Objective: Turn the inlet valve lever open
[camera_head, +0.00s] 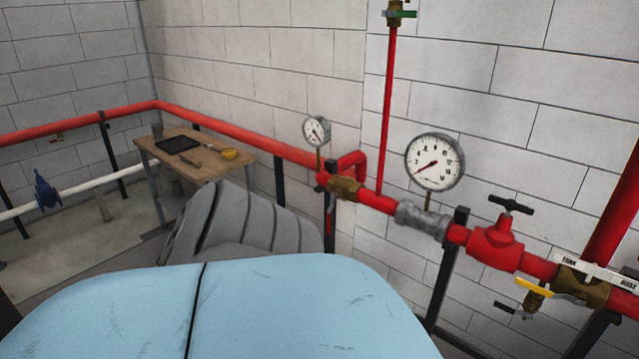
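Neither of my grippers is in view. No handle is labelled as the inlet valve lever, so I cannot tell which one it is. A small valve with a yellow lever (534,288) hangs under the red pipe at the lower right. A black lever (505,307) shows just below and left of it. A red valve (496,246) with a black T-shaped handle (511,205) sits on the pipe. A green lever (400,14) lies across the vertical red pipe at the top. A blue valve (45,190) is on the white pipe at far left.
A scratched light-blue surface (290,310) fills the bottom, with a grey ribbed casing (245,220) behind it. Two gauges (434,162) (316,131) stand on the red pipe. A white TANK/HOSE label (600,275) is at right. A wooden table (215,165) with items stands back left.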

